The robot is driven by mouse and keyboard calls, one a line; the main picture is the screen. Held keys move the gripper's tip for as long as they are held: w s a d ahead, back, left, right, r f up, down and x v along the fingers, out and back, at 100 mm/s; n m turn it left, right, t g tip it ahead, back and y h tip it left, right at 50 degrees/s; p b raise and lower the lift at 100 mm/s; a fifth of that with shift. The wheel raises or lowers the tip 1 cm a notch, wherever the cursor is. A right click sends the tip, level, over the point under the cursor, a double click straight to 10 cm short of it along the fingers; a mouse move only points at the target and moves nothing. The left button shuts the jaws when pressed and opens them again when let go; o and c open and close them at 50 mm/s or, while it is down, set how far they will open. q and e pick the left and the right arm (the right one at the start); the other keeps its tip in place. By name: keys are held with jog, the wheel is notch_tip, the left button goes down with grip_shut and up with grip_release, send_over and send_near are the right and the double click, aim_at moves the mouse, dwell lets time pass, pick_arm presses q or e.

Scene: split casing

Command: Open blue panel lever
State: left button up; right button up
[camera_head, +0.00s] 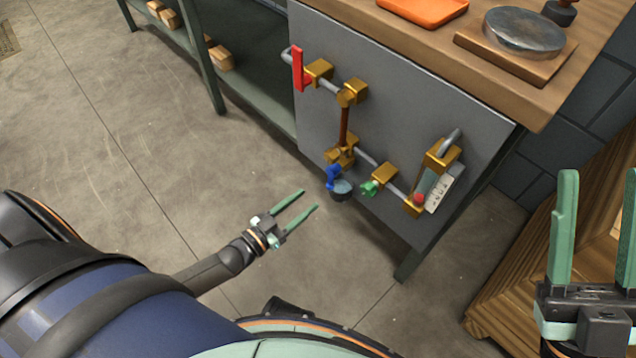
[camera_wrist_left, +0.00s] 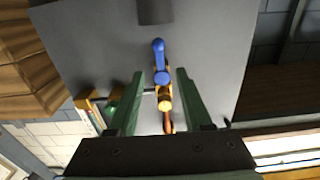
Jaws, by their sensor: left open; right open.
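The blue lever (camera_head: 333,177) is on the pipework of the grey panel (camera_head: 300,120), low down, just above a dark round part (camera_head: 342,190). It also shows in the left wrist view (camera_wrist_left: 159,50), near the picture's middle. My left gripper (camera_head: 310,200) is open and empty, in front of the panel, to the left of and slightly below the lever in the head view. In the left wrist view its fingertips (camera_wrist_left: 160,76) frame the lever's lower end, apart from it. My right gripper (camera_head: 600,178) is open and empty at the far right, away from the panel.
A wooden crate (camera_head: 520,270) stands at the right. A shelf (camera_head: 250,95) stands left. The floor before the panel is clear.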

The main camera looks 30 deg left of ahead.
pick_arm(q)
jog(key=shift+v, duration=1.45)
